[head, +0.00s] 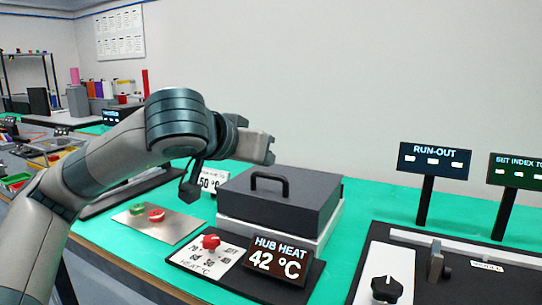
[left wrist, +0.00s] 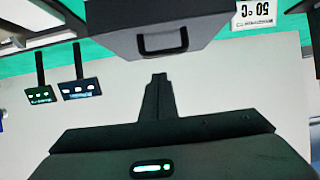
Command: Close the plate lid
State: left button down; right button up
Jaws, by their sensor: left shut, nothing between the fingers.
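The plate lid (head: 275,200) is a dark grey box-shaped cover with a black bar handle (head: 269,180) on top. It lies down over a pale base (head: 322,236), and its top looks level; I cannot tell whether its edge is fully seated. My left gripper (head: 268,150) is shut and empty, above and slightly left of the handle, apart from it. In the left wrist view, which is upside down, the lid (left wrist: 150,18) and its handle (left wrist: 163,42) show beyond the shut fingertips (left wrist: 159,78). My right gripper is not in view.
A control panel with a red knob (head: 211,241) and a HUB HEAT display (head: 277,262) stands in front of the lid. A metal plate (head: 165,229) with a green and a red piece lies left. A RUN-OUT sign (head: 434,159) and a conveyor panel stand right.

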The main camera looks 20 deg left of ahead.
pick_arm(q)
jog(key=s, duration=0.6)
jog(key=shift+s+a+f, duration=0.15)
jog(key=shift+f, duration=0.2)
